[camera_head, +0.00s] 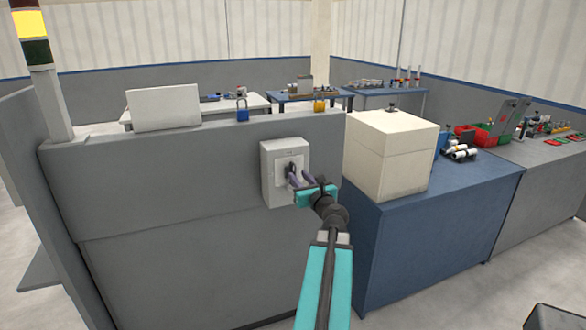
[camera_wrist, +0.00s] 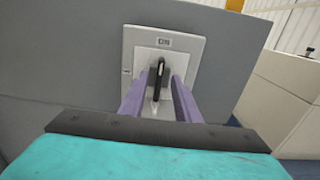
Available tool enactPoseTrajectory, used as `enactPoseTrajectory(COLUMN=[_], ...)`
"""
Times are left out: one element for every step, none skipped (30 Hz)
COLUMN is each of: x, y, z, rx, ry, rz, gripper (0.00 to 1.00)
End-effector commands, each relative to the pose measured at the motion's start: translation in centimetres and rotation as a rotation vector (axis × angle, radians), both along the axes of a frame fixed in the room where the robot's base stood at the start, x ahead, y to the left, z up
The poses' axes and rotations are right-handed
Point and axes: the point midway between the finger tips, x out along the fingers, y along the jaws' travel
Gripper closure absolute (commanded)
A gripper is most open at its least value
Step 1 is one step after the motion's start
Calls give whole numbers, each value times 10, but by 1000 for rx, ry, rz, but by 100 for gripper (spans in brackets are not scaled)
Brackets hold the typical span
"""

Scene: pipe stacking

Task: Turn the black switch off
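The black switch (camera_wrist: 157,78) is a narrow handle on a light grey switch box (camera_wrist: 192,52). It stands upright below a label that reads ON in the wrist view. In the head view the switch (camera_head: 292,170) and its box (camera_head: 270,186) are on the front of a grey partition. My gripper (camera_wrist: 157,92) has two purple fingers, apart on either side of the switch. No contact between the fingers and the handle is clear. In the head view my gripper (camera_head: 296,181) is right at the box and partly covers its lower right side.
A cream box (camera_head: 390,165) stands on a blue bench (camera_head: 430,215) just right of my arm. A signal light (camera_head: 30,24) rises at the left.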

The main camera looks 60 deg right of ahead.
Motion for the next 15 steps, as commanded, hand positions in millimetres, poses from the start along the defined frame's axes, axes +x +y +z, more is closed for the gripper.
enactPoseTrajectory(x=[6,8,11,13,16,19,21,24,27,29,31,33,35,36,38], y=[-5,-7,-10,-11,-13,-15,-17,-18,-21,-22,-24,-25,-27,-28,-29], z=[0,0,0,0,0,0,0,0,0,0,0,0,0,0,0], rx=[0,0,0,-1,-1,-1,-1,-1,-1,-1,-1,-1,-1,-1,-1], ry=[0,0,0,1,1,1,1,1,1,1,1,1,1,1,1], rz=[1,1,1,0,0,0,0,1,1,1,1,1,1,1,0], gripper=[71,71,71,71,71,71,71,71,71,71,71,71,71,71,71])
